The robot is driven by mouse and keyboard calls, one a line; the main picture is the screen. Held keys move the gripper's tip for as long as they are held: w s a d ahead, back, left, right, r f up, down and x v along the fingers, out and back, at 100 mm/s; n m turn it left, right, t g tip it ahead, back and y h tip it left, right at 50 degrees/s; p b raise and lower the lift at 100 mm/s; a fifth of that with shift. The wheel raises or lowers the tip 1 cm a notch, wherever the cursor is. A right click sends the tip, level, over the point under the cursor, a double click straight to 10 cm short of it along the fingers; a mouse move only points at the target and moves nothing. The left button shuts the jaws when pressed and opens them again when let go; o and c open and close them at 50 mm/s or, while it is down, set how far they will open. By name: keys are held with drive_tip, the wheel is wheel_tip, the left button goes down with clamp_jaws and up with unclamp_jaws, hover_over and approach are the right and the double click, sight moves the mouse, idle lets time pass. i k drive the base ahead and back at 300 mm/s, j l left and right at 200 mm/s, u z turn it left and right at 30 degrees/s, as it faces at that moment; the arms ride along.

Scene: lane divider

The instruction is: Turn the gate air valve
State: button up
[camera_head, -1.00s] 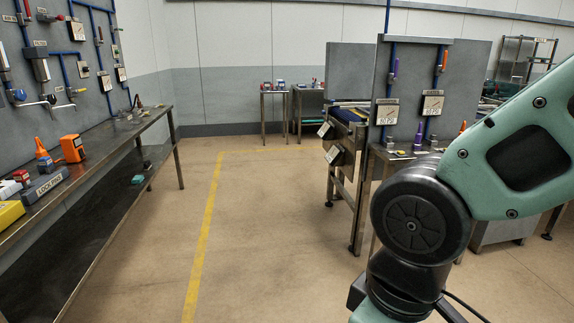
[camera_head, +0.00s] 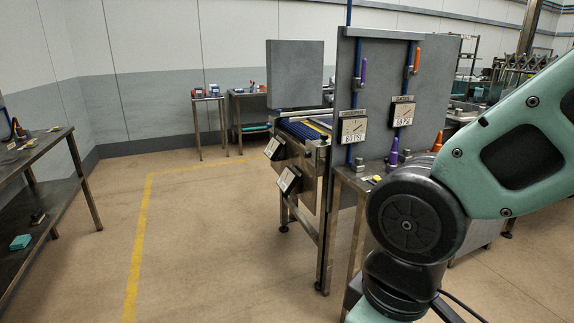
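A grey upright panel (camera_head: 384,60) at the centre right carries two blue air lines with valves. The left valve has a purple handle (camera_head: 364,70). A tag on its line looks like "DROPPER", with a dial reading 80 PSI (camera_head: 354,130) below. The right valve has an orange handle (camera_head: 417,60), pointing upward. Below it are a tag (camera_head: 403,99) that appears to read "GATE" and a dial reading 50 PSI (camera_head: 404,115). My green and black arm fills the right side. My gripper is outside the view.
A conveyor with blue rollers (camera_head: 303,130) stands left of the panel. A purple cone (camera_head: 394,152) and an orange cone (camera_head: 437,140) stand by the panel's foot. A metal bench (camera_head: 50,145) is at left. Floor with a yellow line (camera_head: 139,235) lies open between.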

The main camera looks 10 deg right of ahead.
sight(414, 73)
drive_tip(key=i+l+z, duration=0.1)
drive_tip(key=i+z, duration=0.15)
drive_tip(key=z, duration=0.2)
drive_tip(key=i+z, duration=0.25)
drive_tip(key=z, duration=0.2)
drive_tip(key=i+j+z, duration=0.1)
drive_tip(key=z, duration=0.35)
drive_tip(key=i+z, duration=0.65)
drive_tip(key=i+l+u, duration=0.25)
drive_tip(key=i, duration=0.15)
drive_tip(key=i+l+u, duration=0.25)
drive_tip(key=i, duration=0.15)
drive_tip(key=j, duration=0.1)
